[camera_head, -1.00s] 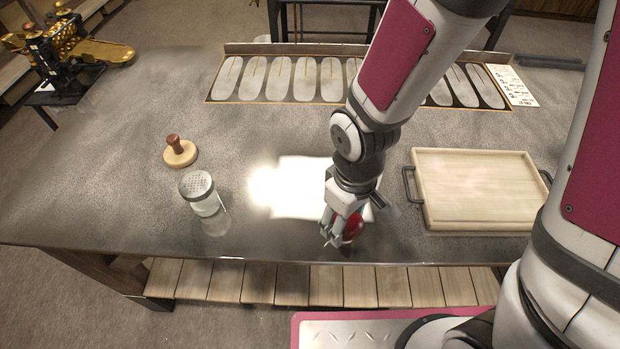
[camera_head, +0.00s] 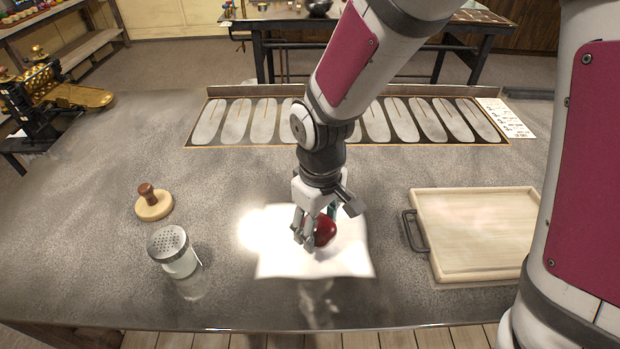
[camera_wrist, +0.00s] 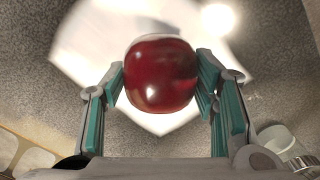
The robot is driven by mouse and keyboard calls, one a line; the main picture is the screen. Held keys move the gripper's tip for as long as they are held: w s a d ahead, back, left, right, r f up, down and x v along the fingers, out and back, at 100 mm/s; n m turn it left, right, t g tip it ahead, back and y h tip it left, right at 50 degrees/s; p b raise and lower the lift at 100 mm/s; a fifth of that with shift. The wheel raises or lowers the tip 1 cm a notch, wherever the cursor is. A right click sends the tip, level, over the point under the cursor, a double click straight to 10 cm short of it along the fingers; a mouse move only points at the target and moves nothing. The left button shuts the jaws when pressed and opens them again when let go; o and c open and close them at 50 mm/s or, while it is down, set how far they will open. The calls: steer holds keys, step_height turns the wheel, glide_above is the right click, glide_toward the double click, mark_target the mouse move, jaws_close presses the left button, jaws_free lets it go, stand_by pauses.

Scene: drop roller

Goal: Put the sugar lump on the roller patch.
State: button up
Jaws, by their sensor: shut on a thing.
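My gripper (camera_head: 312,236) is shut on a glossy dark red rounded lump, which I take for the sugar lump (camera_head: 325,230). In the wrist view the lump (camera_wrist: 162,76) sits between the two teal-padded fingers (camera_wrist: 160,85). In the head view it is in front of a bright white square patch (camera_head: 345,264) on the grey table and appears raised above it. I cannot tell whether this white patch is the roller patch. A brass and black roller machine (camera_head: 45,105) stands at the far left.
A glass shaker (camera_head: 178,256) and a wooden-knobbed disc (camera_head: 153,203) stand left of the patch. A wooden tray (camera_head: 475,235) with dark handles lies to the right. A row of grey oval slots (camera_head: 265,122) lines the table's back.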

steer(key=shift+w+a+f, duration=0.1)
steer(key=shift+w+a, duration=0.1)
steer(key=shift+w, duration=0.4)
steer(key=shift+w+a+f, duration=0.1)
steer(key=shift+w+a, duration=0.05)
steer(key=shift+w, duration=0.45)
steer(key=shift+f, duration=1.7)
steer(key=shift+f, duration=0.1)
steer(key=o, duration=1.3)
step_height(320, 180, up, 12)
steer(key=r, duration=0.1)
steer(key=s+d+r+m+t, duration=0.5)
steer(key=s+d+r+m, duration=0.3)
steer(key=s+d+r, duration=0.5)
steer(key=d, duration=0.3)
steer(key=shift+s+r+m, duration=0.2)
steer(key=shift+r+m, duration=0.05)
steer(key=shift+m, duration=0.05)
